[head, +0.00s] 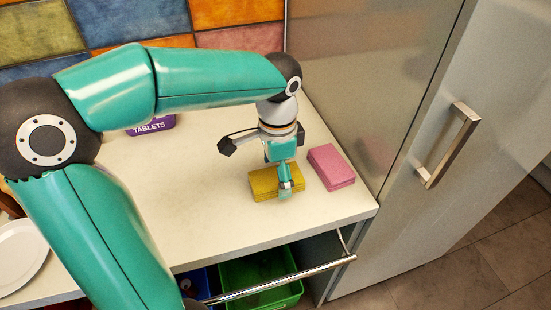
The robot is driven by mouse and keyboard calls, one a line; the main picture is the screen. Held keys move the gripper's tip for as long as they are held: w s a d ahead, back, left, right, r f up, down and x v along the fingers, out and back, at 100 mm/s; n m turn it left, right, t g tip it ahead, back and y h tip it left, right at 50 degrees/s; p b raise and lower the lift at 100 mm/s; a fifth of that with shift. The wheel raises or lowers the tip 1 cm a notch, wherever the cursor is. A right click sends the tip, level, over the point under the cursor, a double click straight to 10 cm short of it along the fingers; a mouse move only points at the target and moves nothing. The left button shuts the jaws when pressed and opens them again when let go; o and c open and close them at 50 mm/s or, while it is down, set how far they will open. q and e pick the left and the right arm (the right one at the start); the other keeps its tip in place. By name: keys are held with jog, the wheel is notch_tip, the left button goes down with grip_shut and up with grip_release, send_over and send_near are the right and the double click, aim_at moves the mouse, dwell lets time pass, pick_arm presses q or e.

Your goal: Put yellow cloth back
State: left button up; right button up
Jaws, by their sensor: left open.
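A folded yellow cloth (264,189) lies on the white counter near its front right part. My left gripper (286,184) points down at the cloth, with a finger over its right part. The gripper is open, and part of the cloth is hidden behind it. I cannot tell whether the fingers touch the cloth. A folded pink cloth (331,167) lies just right of the yellow one, apart from it. My right gripper is not in view.
The counter (200,215) is mostly clear left of the cloths. A purple tablets box (152,127) stands at the back, partly behind my arm. A drawer below the front edge holds a green bin (262,298). A tall metal fridge (400,130) bounds the right side. A white plate (20,255) is at left.

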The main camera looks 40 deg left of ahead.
aim_at(276, 176)
pick_arm(q)
notch_tip(276, 176, up, 12)
jog(key=p, duration=0.1)
jog(key=shift+p, duration=0.4)
jog(key=shift+s+f, duration=0.1)
